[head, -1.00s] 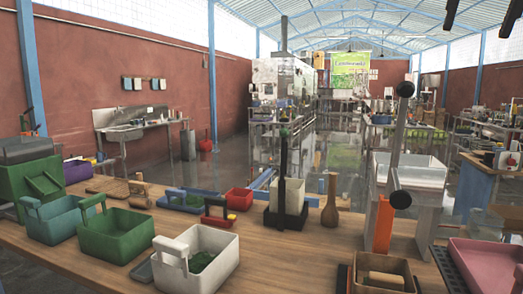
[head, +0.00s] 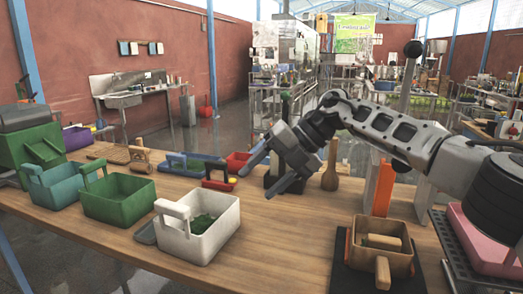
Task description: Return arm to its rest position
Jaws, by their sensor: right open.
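My right arm comes in from the right edge of the head view and reaches left across the table. Its gripper (head: 262,172) is open and empty, with its fingers pointing down and left. It hangs above the table to the right of the white basket (head: 212,238) and in front of the filler stand. The gripper and forearm hide much of the dark stand and the clear box behind them. My left gripper is not in view.
A green basket (head: 120,197) and a teal basket (head: 55,184) stand to the left. A wooden box (head: 382,262) and a pink tray (head: 485,241) are at the front right. The table (head: 290,240) is bare at front centre.

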